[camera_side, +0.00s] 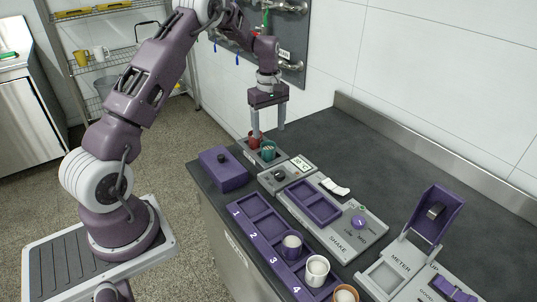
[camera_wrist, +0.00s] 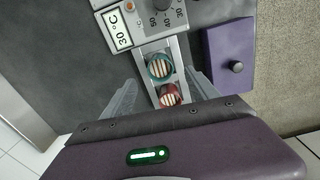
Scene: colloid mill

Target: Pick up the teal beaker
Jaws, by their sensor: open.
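The teal beaker (camera_side: 268,150) stands upright in a grey holder at the far end of the bench. In the wrist view the teal beaker (camera_wrist: 159,67) shows from above, with white stripes inside its rim. A red beaker (camera_side: 254,139) stands right beside it in the same holder, and also shows in the wrist view (camera_wrist: 170,95). My gripper (camera_side: 268,133) points down with its two fingers apart, above and close to the beakers. In the wrist view the open fingers of my gripper (camera_wrist: 161,90) lie on either side of the holder. Nothing is held.
A purple box with a black knob (camera_side: 222,168) sits left of the holder. A control unit reading 30 °C (camera_side: 288,174) adjoins it. A numbered purple rack (camera_side: 262,225) holds several cups, beside a shaker (camera_side: 335,217) and a meter (camera_side: 405,262). The back of the dark bench is clear.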

